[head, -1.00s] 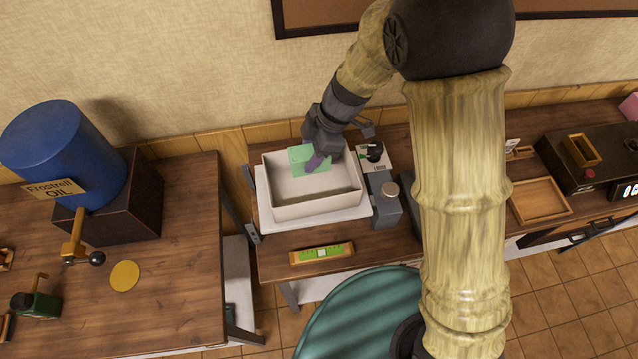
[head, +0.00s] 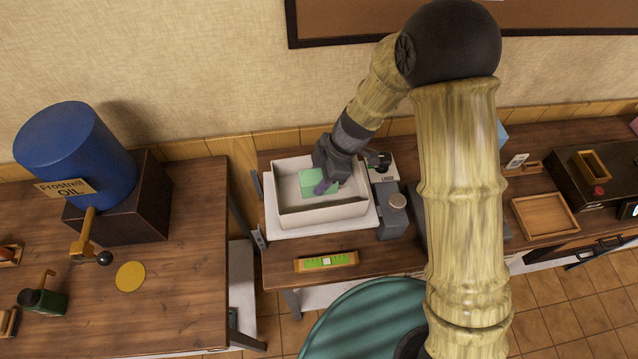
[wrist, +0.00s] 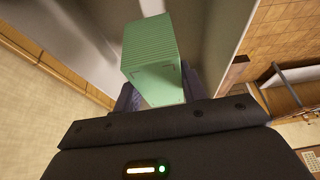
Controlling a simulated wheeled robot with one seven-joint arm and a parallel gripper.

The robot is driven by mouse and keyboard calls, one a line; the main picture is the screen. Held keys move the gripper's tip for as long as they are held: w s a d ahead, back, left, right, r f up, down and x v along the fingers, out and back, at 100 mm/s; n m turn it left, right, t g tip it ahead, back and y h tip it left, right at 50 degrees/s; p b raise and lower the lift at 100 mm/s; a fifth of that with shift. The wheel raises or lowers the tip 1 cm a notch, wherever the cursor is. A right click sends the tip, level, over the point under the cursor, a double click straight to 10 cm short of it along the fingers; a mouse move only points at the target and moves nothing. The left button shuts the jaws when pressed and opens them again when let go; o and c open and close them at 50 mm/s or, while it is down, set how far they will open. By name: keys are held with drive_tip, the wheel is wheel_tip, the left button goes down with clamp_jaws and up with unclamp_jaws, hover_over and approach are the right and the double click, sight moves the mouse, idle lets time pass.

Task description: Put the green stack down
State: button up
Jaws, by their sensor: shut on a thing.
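The green stack (head: 313,182) is a ribbed, light green block, seen inside the white open-topped bin (head: 325,212). My gripper (head: 328,184) reaches down into the bin from above and is shut on the stack. In the wrist view the green stack (wrist: 152,58) sits between the two dark fingers (wrist: 158,98), with the bin's wall beside it. Whether the stack's underside touches the bin floor is hidden.
The bin stands on a pale base on the wooden bench. A grey device with a round knob (head: 393,210) stands close on its right. A green-faced level (head: 326,261) lies in front.

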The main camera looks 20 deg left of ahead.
drive_tip(key=shift+f, duration=1.85)
drive_tip(key=o, duration=1.1)
drive_tip(key=shift+f, duration=0.15)
drive_tip(key=v, duration=1.2)
drive_tip(key=shift+r, duration=0.2)
